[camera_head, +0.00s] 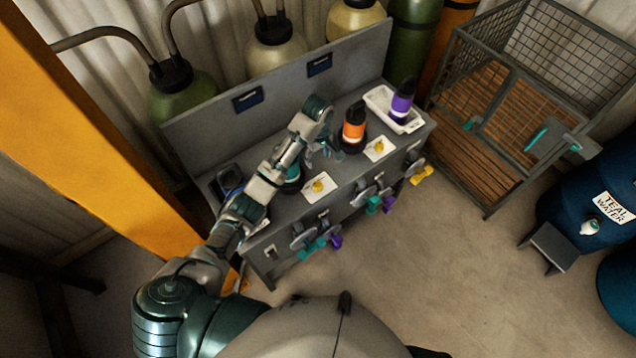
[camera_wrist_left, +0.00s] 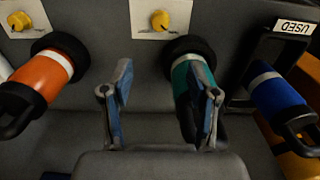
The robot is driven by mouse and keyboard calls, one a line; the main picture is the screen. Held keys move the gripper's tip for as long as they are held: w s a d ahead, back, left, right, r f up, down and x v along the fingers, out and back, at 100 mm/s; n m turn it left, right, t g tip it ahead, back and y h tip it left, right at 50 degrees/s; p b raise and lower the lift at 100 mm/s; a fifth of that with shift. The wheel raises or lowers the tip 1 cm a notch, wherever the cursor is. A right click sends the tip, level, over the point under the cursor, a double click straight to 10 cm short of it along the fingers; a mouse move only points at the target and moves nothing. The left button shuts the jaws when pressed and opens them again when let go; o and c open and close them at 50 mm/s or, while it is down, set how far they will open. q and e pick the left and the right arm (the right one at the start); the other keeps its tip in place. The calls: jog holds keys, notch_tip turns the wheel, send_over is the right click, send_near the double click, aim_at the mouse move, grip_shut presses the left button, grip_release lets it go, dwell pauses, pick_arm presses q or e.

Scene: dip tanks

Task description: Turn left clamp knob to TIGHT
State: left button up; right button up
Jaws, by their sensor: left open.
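The left clamp knob, taken as the left one of two small yellow knobs on white cards, is on the grey bench (camera_head: 222,140) in the head view (camera_head: 318,186). It shows at top centre in the wrist view (camera_wrist_left: 160,20). Its markings are too small to read. The other yellow knob (camera_head: 379,147) is farther right. My left gripper (camera_head: 323,146) is over the bench, behind the left knob. In the wrist view its fingers (camera_wrist_left: 162,100) are spread apart, with nothing gripped. A teal cylinder (camera_wrist_left: 182,72) stands close by, partly overlapped by one finger. My right gripper is not in view.
An orange cylinder (camera_head: 353,126) stands in a black holder. A purple bottle (camera_head: 401,102) is in a white tray (camera_head: 380,97). A blue cylinder (camera_wrist_left: 277,97) is by the USED label (camera_wrist_left: 296,27). Valves with coloured handles (camera_head: 375,203) project from the bench front. Open floor lies before it.

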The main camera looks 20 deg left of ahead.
aim_at(318, 184)
pick_arm(q)
notch_tip(318, 184, down, 17)
jog(key=shift+b, duration=0.55)
grip_shut()
